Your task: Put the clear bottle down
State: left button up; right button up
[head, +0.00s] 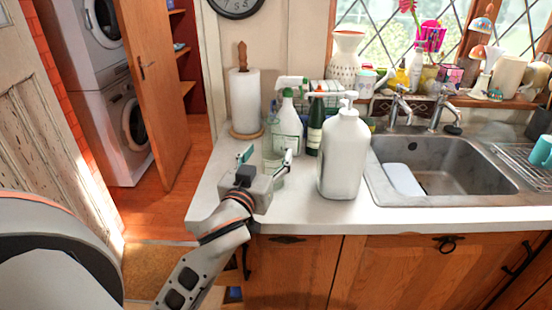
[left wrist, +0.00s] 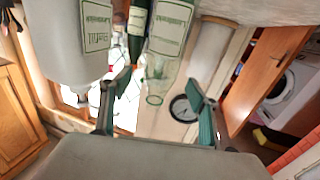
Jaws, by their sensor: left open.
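The clear bottle (head: 272,147) stands upright on the counter in the head view, left of the white spray bottle (head: 289,122). My left gripper (head: 266,156) is open in front of it, and its own body hides the bottle's lower part. In the left wrist view, which is upside down, the clear bottle (left wrist: 159,72) shows with its round mouth pointing down the picture, between the two spread fingers (left wrist: 152,102). No contact between fingers and bottle shows. A green-lettered label shows on or through the glass; I cannot tell which. My right gripper is not in view.
A large white pump bottle (head: 343,155) stands right of the gripper, with a dark green bottle (head: 315,128) behind. A paper towel roll (head: 244,100) stands at the back left. The sink (head: 440,165) is farther right. The counter's front left (head: 212,190) is clear.

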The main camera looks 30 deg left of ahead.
aim_at(270, 150)
pick_arm(q)
jog(key=x, duration=0.5)
jog(key=shift+w+a+f, duration=0.15)
jog(key=shift+w+a, duration=0.1)
jog(key=shift+w, duration=0.05)
jog(key=c, duration=1.3)
